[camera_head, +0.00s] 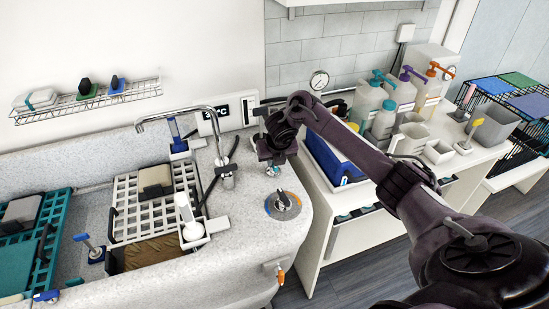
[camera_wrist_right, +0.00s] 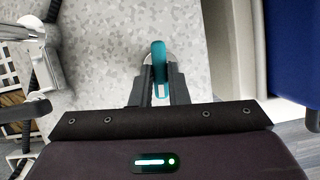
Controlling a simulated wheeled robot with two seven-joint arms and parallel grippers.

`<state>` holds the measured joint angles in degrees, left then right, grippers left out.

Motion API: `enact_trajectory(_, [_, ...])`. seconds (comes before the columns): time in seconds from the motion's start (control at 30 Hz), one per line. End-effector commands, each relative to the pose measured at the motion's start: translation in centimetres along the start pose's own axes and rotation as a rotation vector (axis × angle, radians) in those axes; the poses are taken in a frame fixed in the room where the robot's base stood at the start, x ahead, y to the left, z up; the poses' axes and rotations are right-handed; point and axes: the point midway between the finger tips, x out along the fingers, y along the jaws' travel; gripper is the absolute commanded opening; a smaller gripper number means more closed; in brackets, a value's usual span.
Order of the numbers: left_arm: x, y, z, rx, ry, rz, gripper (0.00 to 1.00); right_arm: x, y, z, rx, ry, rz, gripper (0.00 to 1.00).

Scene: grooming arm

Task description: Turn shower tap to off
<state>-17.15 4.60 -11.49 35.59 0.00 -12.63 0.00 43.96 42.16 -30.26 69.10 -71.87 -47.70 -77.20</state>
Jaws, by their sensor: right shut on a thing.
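A small teal tap lever (camera_wrist_right: 158,58) on a round pale base stands on the speckled tub deck. In the head view its base (camera_head: 272,170) shows just below my right gripper (camera_head: 272,156). In the wrist view the fingers of my right gripper (camera_wrist_right: 158,88) are shut on the teal lever, one on each side. A round control knob (camera_head: 283,202) with a blue and orange ring sits on the deck in front of it. No label tells which control is the shower tap. My left gripper is not in view.
A curved metal faucet (camera_head: 226,170) with a dark hose stands left of my gripper. An orange-handled valve (camera_head: 280,275) is on the tub's front. A blue bin (camera_head: 335,160) and pump bottles (camera_head: 383,120) are on the counter at right. A white rack (camera_head: 125,195) lies over the tub.

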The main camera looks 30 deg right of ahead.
Motion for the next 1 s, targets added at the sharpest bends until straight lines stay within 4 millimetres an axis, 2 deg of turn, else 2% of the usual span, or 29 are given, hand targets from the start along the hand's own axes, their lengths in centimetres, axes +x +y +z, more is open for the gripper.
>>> enact_trajectory(0.03, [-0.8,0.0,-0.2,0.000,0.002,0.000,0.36,-0.3,0.1,0.1,0.027,0.003,-0.012,0.00])
enact_trajectory(0.6, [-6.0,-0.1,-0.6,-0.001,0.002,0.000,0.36,-0.4,0.7,0.2,0.509,0.004,-0.211,0.00])
enact_trajectory(1.0, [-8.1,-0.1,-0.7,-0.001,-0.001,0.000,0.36,0.0,1.0,0.4,0.862,0.003,-0.358,0.00])
